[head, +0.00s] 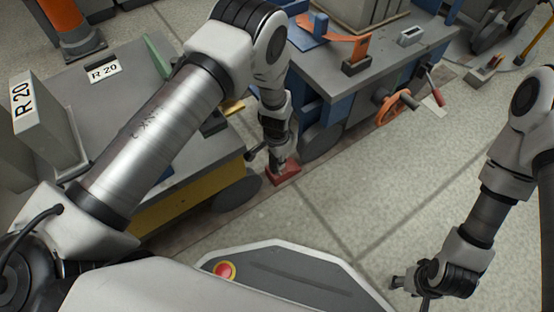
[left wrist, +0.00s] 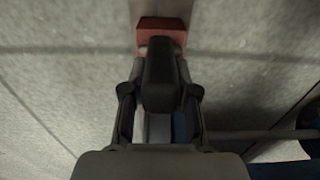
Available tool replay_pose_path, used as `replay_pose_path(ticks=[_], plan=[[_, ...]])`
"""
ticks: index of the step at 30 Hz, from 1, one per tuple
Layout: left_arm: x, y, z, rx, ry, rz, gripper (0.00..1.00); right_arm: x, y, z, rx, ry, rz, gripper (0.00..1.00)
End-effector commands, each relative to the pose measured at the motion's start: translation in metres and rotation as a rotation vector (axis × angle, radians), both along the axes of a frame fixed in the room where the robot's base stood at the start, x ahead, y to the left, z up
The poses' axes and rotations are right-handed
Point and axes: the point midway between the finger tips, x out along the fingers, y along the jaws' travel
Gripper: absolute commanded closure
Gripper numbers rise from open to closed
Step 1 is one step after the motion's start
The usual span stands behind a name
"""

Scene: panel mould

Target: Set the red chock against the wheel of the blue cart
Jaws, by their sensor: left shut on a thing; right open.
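The red chock (head: 287,177) is low over or on the floor, between the two carts; I cannot tell if it touches the floor. It also shows at the top of the left wrist view (left wrist: 162,24). My left gripper (head: 279,166) points down and is shut on it. The blue cart (head: 372,70) stands at the upper right, and its dark near wheel (head: 322,140) is just up and right of the chock, with a small gap visible. My right gripper (head: 418,286) is open and empty above the floor at the lower right.
A grey-topped cart with a yellow side (head: 180,203) stands at the left, its dark wheel (head: 238,191) left of the chock. An orange handwheel (head: 396,107) sticks out from the blue cart. The tiled floor (head: 370,185) is open at the right.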

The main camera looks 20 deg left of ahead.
Motion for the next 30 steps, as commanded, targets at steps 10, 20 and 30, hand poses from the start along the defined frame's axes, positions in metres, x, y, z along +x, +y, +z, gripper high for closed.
replay_pose_path(ticks=[10,20,30], plan=[[0.0,0.0,-0.002,0.001,0.001,0.0,0.46,0.0,0.0,-0.001,0.0,0.0,0.001,0.5],[0.0,0.0,0.035,0.0,-0.001,0.0,0.46,-0.002,0.0,0.027,0.001,0.005,0.002,0.5],[0.0,0.0,0.114,0.0,0.0,0.0,0.46,-0.005,0.002,0.079,0.003,0.013,0.013,0.5]])
